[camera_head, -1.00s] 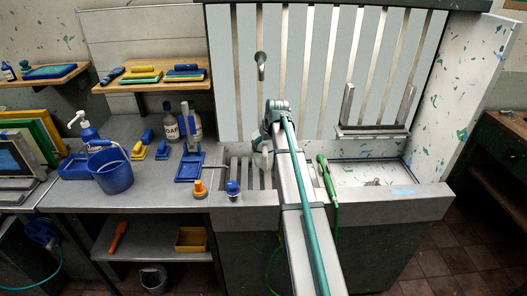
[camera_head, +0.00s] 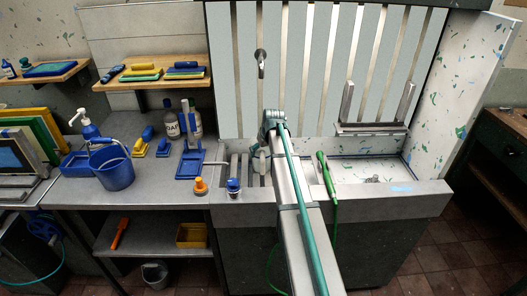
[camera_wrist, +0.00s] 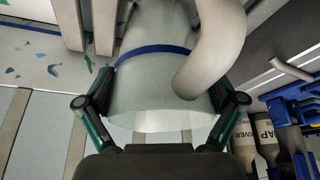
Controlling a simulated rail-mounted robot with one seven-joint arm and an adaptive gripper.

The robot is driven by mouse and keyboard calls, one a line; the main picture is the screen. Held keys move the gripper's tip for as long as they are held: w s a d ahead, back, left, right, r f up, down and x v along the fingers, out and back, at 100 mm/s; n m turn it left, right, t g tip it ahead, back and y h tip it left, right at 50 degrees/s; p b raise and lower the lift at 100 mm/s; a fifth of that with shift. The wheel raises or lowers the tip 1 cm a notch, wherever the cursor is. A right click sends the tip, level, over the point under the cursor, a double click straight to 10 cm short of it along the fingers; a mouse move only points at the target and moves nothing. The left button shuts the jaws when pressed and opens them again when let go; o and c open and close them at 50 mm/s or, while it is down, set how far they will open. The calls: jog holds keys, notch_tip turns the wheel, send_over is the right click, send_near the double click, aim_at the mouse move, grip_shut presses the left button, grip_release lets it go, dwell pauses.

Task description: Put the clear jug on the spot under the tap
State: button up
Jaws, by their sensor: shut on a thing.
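The clear jug (camera_wrist: 150,95), see-through with a blue band and a thick pale handle (camera_wrist: 215,45), fills the middle of the wrist view. My gripper (camera_wrist: 165,88) is shut on it, with one dark finger on each side of its body. In the head view a pale part of the jug (camera_head: 261,161) shows beside my arm, over the slatted part of the sink unit (camera_head: 237,172). The rest of the jug and the fingers are hidden by my arm. The tap (camera_head: 261,58) sticks out from the back panel, above and behind the jug.
A green spray handle (camera_head: 325,172) with a hose is close to the right of my arm. Soap bottles (camera_head: 172,124) and a blue bucket (camera_head: 112,170) are further left. The basin (camera_head: 365,170) lies right.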

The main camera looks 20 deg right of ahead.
jog(key=o, duration=1)
jog(key=b+v, duration=0.2)
jog(key=v, duration=1)
jog(key=shift+r, duration=0.2)
